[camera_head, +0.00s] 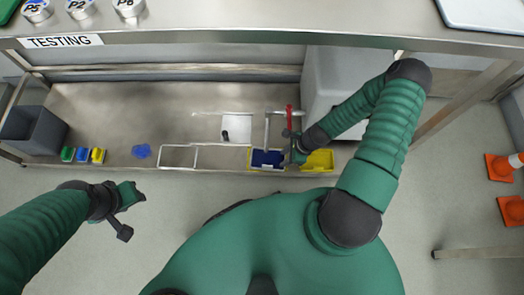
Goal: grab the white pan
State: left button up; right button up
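A flat white square thing (237,123), which looks like the white pan, lies on the lower metal shelf near the middle. A small dark piece sits at its lower left edge. My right gripper (291,150) is to the right of it, over or beside the blue bin (262,158) and the yellow bin (318,160). It is apart from the white thing, and its fingers are too small and dark to read. My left gripper (132,208) is over the floor in front of the shelf, apart from everything; its finger opening is unclear.
Wire frames (178,156) and a blue object (141,151) lie along the shelf's front edge. A grey bin (32,130) stands at the left. A red-handled tool (289,117) is beside my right gripper. The upper bench (230,38) overhangs the shelf. Orange cones (500,167) stand far right.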

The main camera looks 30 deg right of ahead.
jog(key=b+x, duration=0.3)
jog(key=x, duration=0.2)
jog(key=b+x, duration=0.4)
jog(key=x, duration=0.2)
jog(key=w+b+x, duration=0.1)
jog(key=b+x, duration=0.3)
jog(key=x, duration=0.2)
jog(key=shift+d+f, duration=0.1)
jog(key=shift+d, duration=0.1)
jog(key=shift+r, duration=0.2)
jog(key=shift+c, duration=0.2)
grip_shut()
